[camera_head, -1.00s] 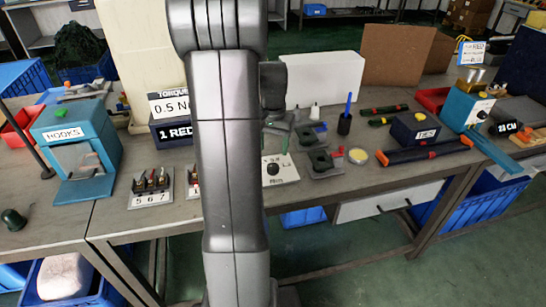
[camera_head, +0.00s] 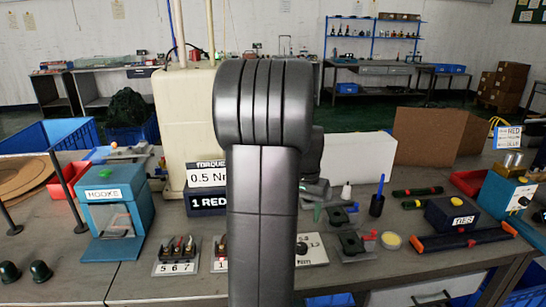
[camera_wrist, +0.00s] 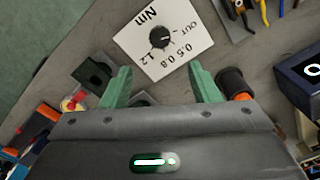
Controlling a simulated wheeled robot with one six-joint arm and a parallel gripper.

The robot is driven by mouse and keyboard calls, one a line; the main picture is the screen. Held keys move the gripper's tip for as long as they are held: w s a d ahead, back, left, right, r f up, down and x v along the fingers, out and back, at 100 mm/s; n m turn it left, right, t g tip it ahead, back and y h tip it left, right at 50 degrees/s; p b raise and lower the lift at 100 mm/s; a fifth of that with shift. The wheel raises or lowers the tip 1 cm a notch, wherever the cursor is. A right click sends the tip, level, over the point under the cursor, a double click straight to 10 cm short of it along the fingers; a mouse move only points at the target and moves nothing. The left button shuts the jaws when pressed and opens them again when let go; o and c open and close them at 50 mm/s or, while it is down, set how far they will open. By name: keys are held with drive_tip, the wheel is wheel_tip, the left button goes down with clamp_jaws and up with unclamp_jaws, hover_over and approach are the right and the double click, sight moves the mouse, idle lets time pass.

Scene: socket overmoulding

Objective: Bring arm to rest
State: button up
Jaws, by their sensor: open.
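My arm stands upright in the middle of the head view and hides part of the bench behind it. In the wrist view my gripper (camera_wrist: 158,88) has its two green fingers spread apart with nothing between them. Just beyond the fingertips lies a white plate with a black knob (camera_wrist: 163,38), marked Nm, 0.5, 0.8, 1.2 and OUT. The same plate (camera_head: 312,250) shows partly behind my arm in the head view. My gripper is mostly hidden behind the arm in the head view.
Dark fixtures (camera_head: 352,245), a pen cup (camera_head: 377,205) and a blue TIES box (camera_head: 452,216) stand right. A white panel (camera_head: 357,160) stands behind.

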wheel_tip(320, 180, down, 12)
drive_tip(key=shift+f+b, duration=0.25)
drive_tip(key=shift+b, duration=0.3)
wheel_tip(320, 180, up, 14)
drive_tip(key=p, duration=0.2)
wheel_tip(320, 180, down, 14)
drive_tip(key=shift+r+b, duration=0.15)
drive_tip(key=shift+b, duration=0.85)
drive_tip(key=shift+f+m, duration=0.2)
drive_tip(key=shift+m, duration=0.1)
drive_tip(key=m, duration=0.3)
drive_tip(key=shift+m+b, duration=0.4)
drive_tip(key=m+b, duration=0.1)
drive_tip(key=m, duration=0.3)
drive_tip(key=shift+m, duration=0.3)
wheel_tip(320, 180, up, 12)
drive_tip(key=p, duration=0.1)
